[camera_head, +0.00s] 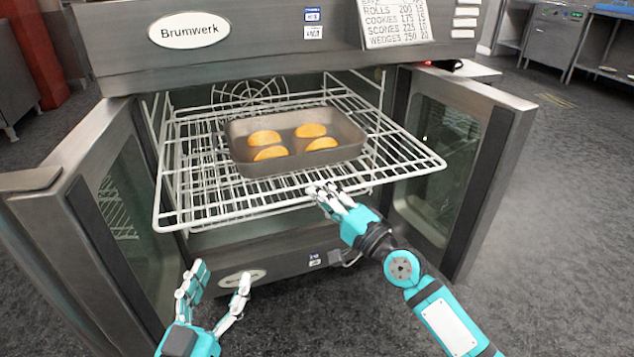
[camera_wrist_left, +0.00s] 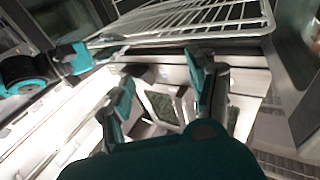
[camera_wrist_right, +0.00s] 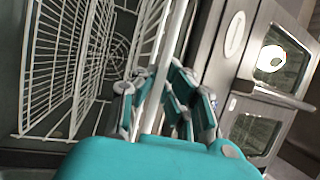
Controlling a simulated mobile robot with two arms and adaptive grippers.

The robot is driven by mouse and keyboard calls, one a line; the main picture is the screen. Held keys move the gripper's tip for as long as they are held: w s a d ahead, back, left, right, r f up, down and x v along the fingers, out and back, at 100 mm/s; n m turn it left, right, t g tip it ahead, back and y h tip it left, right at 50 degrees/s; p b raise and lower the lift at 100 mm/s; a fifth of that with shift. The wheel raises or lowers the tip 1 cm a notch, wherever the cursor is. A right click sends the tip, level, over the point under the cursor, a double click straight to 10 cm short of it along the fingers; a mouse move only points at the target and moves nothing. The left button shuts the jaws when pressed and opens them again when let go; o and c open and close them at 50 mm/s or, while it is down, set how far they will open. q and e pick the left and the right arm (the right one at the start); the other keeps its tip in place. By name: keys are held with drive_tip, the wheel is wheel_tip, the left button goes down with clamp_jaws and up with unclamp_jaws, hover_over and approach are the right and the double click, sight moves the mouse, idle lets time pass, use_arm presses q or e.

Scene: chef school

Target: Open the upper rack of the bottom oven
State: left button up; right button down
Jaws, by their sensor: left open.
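The upper rack (camera_head: 205,205), a white wire shelf, sticks out of the front of the open oven, well past the opening. A metal baking pan (camera_head: 345,153) with several golden half-round pieces (camera_head: 311,130) rests on it. My right gripper (camera_head: 328,192) is at the rack's front edge, right of its middle. In the right wrist view my right gripper (camera_wrist_right: 158,82) has its fingers on both sides of the white front bar (camera_wrist_right: 174,42), closed on it. My left gripper (camera_head: 220,275) is open and empty, below and in front of the rack's left part.
The oven's left door (camera_head: 85,215) and right door (camera_head: 490,140) both stand open at the sides. A panel with a Brumwerk plate (camera_head: 189,30) is above the opening. Grey floor (camera_head: 560,230) is clear at the right.

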use_arm(q)
drive_tip(key=shift+s+f+g, duration=0.4)
drive_tip(key=shift+f+g, duration=0.2)
drive_tip(key=shift+f, duration=0.25)
use_arm(e)
drive_tip(key=shift+s+d+f, duration=0.1)
drive_tip(key=shift+s+d, duration=0.05)
drive_tip(key=shift+s, duration=0.25)
drive_tip(key=shift+s+d+f, duration=0.1)
drive_tip(key=shift+s, duration=0.3)
drive_tip(key=c, duration=1.5)
unclamp_jaws()
drive_tip(key=shift+o, duration=0.4)
drive_tip(key=shift+r, duration=0.1)
drive_tip(key=v, duration=1.2)
drive_tip(key=shift+a, duration=0.1)
